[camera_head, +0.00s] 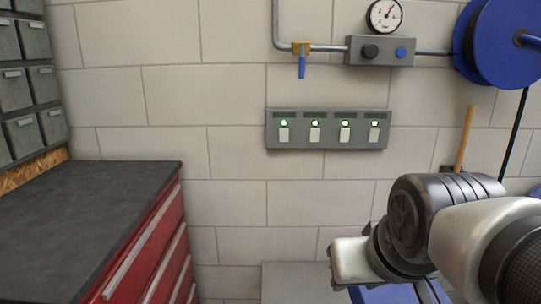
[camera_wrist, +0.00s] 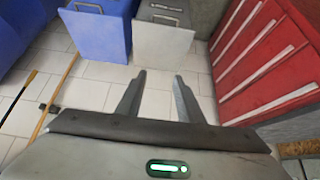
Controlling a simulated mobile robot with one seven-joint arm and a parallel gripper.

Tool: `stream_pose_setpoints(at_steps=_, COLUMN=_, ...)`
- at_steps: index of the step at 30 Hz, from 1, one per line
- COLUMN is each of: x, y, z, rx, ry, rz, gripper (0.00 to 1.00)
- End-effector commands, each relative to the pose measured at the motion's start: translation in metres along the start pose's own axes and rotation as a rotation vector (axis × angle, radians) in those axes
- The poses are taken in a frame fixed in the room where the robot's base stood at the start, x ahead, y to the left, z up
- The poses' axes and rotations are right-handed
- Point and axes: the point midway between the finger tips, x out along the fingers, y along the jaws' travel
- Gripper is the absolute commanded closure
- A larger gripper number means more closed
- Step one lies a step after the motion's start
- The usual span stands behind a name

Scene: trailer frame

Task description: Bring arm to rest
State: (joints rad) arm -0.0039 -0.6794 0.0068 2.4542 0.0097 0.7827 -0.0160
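My arm (camera_head: 415,225) shows at the lower right of the head view, bent in front of the tiled wall. My gripper (camera_wrist: 158,84) is in the wrist view, with its two fingers spread apart. Only floor tiles show between the fingers, so it is open and empty. It points toward the floor and the fronts of two bins. I cannot make out the fingers in the head view.
A red drawer cabinet (camera_head: 150,255) with a dark top stands at left. A switch panel (camera_head: 328,129) with several lit lamps is on the wall. A grey bin (camera_wrist: 160,42) and a blue bin (camera_wrist: 97,35) stand on the floor. A wooden handle (camera_head: 465,138) leans at right.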

Motion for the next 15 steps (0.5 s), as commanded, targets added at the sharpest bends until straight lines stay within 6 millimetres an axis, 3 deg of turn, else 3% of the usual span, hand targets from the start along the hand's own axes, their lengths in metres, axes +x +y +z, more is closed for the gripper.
stream_pose_setpoints(at_steps=1, x=-0.005, y=0.002, z=0.022, rx=0.01, ry=-0.04, rz=0.005, gripper=0.66)
stream_pose_setpoints(at_steps=3, x=-0.015, y=0.005, z=0.046, rx=0.024, ry=-0.101, rz=0.01, gripper=0.66)
stream_pose_setpoints(at_steps=4, x=-0.032, y=0.004, z=0.03, rx=0.022, ry=-0.096, rz=0.009, gripper=0.66)
stream_pose_setpoints(at_steps=11, x=-0.09, y=0.004, z=-0.01, rx=0.02, ry=-0.094, rz=0.008, gripper=0.66)
stream_pose_setpoints(at_steps=15, x=-0.136, y=0.004, z=-0.041, rx=0.02, ry=-0.093, rz=0.008, gripper=0.66)
